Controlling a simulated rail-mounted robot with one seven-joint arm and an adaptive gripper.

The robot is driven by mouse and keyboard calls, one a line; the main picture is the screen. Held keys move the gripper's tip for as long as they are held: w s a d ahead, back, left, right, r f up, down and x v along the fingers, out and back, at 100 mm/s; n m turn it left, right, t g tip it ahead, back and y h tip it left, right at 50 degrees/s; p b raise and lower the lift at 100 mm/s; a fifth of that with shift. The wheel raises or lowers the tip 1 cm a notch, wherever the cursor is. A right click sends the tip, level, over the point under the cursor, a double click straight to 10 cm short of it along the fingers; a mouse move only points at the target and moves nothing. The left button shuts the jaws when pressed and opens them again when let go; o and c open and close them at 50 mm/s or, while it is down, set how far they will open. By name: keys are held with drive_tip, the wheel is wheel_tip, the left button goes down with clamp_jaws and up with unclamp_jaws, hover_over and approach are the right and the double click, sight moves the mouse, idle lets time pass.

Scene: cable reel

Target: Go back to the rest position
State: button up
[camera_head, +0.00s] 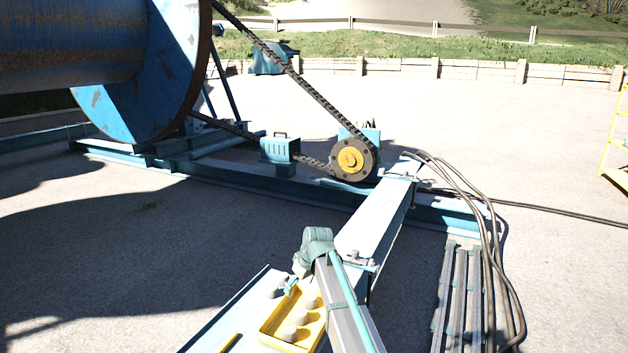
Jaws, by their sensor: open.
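My arm comes up from the bottom edge, right of centre, and bends at a grey-green joint above a yellow tray (263,335). My gripper (284,288) is small and partly hidden below that joint, at the tray's far left corner. It is open, and I see nothing held in it. The tray holds several grey rounded pieces (298,317) in its compartments. My arm hides the tray's right side.
A large blue cable reel (165,80) stands at the upper left. A chain (290,70) runs to a yellow-centred sprocket (352,160). A blue beam (375,220) lies beyond my arm. Dark cables (490,250) hang at the right. Open paving (480,110) lies behind.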

drive_tip(key=s+d+f+m+g+h+b, duration=0.1)
drive_tip(key=s+d+f+m+g, duration=0.3)
drive_tip(key=s+f, duration=0.6)
drive_tip(key=s+d+f+g+h+b, duration=0.15)
drive_tip(key=s+d+f, duration=0.35)
drive_tip(key=s+f, duration=0.6)
drive_tip(key=s+d+f+m+g+h+b, duration=0.15)
drive_tip(key=s+d+f, duration=0.35)
drive_tip(key=s+f, duration=0.5)
drive_tip(key=s+d+f+m+g+b, duration=0.1)
drive_tip(key=s+d+f+g+b, duration=0.15)
drive_tip(key=s+f, duration=0.7)
drive_tip(key=s+d+f+m+g+b, duration=0.1)
drive_tip(key=s+d+f+g+b, duration=0.15)
drive_tip(key=s, duration=1.35)
drive_tip(key=s+d+f+m+g+b, duration=0.1)
drive_tip(key=s+d+f+g+b, duration=0.25)
drive_tip(key=s, duration=0.95)
drive_tip(key=w+r+t+p, duration=0.2)
drive_tip(key=r+p, duration=0.6)
drive_tip(key=p, duration=0.5)
drive_tip(key=w+r+t+p, duration=0.3)
drive_tip(key=w+r+p, duration=0.2)
drive_tip(key=p, duration=0.8)
drive_tip(key=shift+w+a+r+y, duration=0.15)
drive_tip(key=shift+a+r+y, duration=0.25)
drive_tip(key=shift+r, duration=1.2)
